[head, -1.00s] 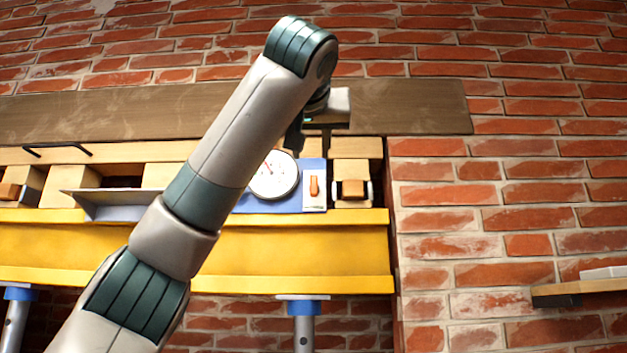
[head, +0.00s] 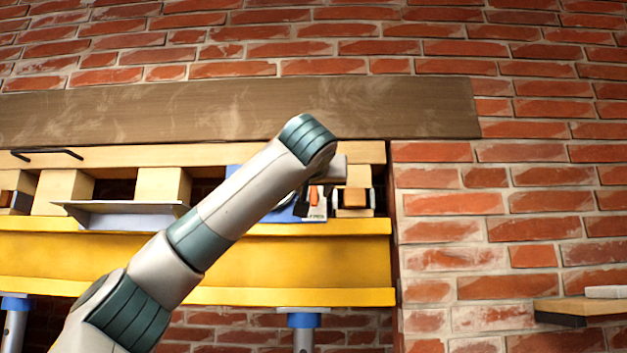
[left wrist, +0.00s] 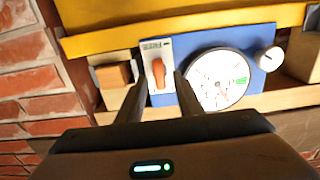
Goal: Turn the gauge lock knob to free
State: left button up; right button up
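The orange lock knob (head: 314,195) sits on a small white plate (left wrist: 150,46) at the edge of the blue gauge panel (head: 233,170). In the left wrist view the knob (left wrist: 158,75) stands lengthwise along the plate, near a dark label and a green mark. The round white gauge (left wrist: 217,80) is beside it; my left arm hides most of it in the head view. My left gripper (left wrist: 160,74) is open, with a fingertip to each side of the knob in the picture. I cannot tell whether the fingers touch it. My right gripper is not in view.
A white round knob (left wrist: 267,60) is on the panel's far side from the orange knob. A wooden block (head: 358,175) with dark brackets stands close right of the plate. The yellow beam (head: 300,262) runs below, a brown board (head: 400,108) above. A small shelf (head: 580,306) juts out at right.

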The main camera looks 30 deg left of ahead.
pick_arm(q)
jog(key=shift+p+x, duration=0.4)
jog(key=shift+x, duration=0.6)
grip_shut()
